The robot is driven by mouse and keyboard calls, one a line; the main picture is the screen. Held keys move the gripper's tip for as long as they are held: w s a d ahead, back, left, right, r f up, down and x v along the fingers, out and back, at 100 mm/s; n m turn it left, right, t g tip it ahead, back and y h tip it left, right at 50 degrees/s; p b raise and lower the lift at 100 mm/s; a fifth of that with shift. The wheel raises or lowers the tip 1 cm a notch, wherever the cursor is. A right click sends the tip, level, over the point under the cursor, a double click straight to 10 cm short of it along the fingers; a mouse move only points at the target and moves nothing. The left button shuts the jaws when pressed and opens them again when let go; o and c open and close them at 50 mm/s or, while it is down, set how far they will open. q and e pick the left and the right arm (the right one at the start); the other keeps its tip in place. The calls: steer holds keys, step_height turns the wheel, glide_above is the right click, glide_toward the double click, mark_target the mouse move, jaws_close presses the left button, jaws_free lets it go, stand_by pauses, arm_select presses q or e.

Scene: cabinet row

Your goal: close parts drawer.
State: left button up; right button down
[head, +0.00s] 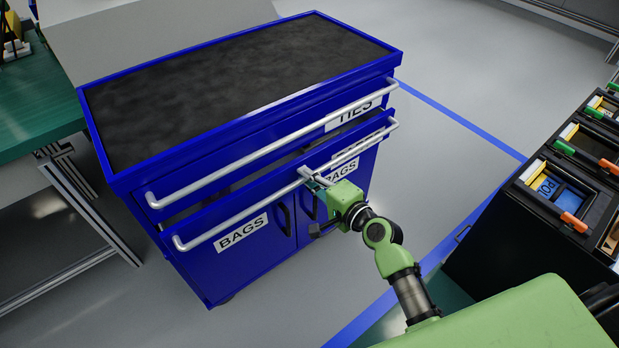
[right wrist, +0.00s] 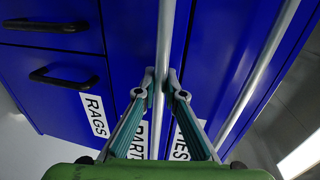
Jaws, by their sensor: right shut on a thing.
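The parts drawer (head: 272,180) is the lower of two drawers in a blue cabinet. It stands out a little from the cabinet, with a dark gap above its front. A long pale bar handle (head: 235,215) runs across it. My right gripper (head: 308,175) is shut on this handle, right of its middle. In the right wrist view both fingertips of the gripper (right wrist: 161,84) close around the bar handle (right wrist: 165,40). The drawer's label (right wrist: 138,140) is partly hidden behind a finger there. My left gripper is in neither view.
The ties drawer (head: 250,150) above looks shut. Doors with BAGS (head: 241,232) and RAGS labels are below. A black mat (head: 240,80) covers the cabinet top. A green bench (head: 40,105) stands left, and dark bins (head: 560,190) stand right. Open floor lies between the cabinet and bins.

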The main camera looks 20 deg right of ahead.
steer(key=x, duration=0.3)
steer(key=shift+w+r, duration=0.15)
steer(key=shift+r, duration=0.05)
steer(key=c, duration=2.2)
jaws_free()
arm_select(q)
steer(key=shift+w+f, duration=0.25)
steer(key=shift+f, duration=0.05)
arm_select(e)
steer(key=shift+o, duration=0.5)
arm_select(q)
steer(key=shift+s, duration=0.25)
arm_select(e)
steer(key=v, duration=1.2)
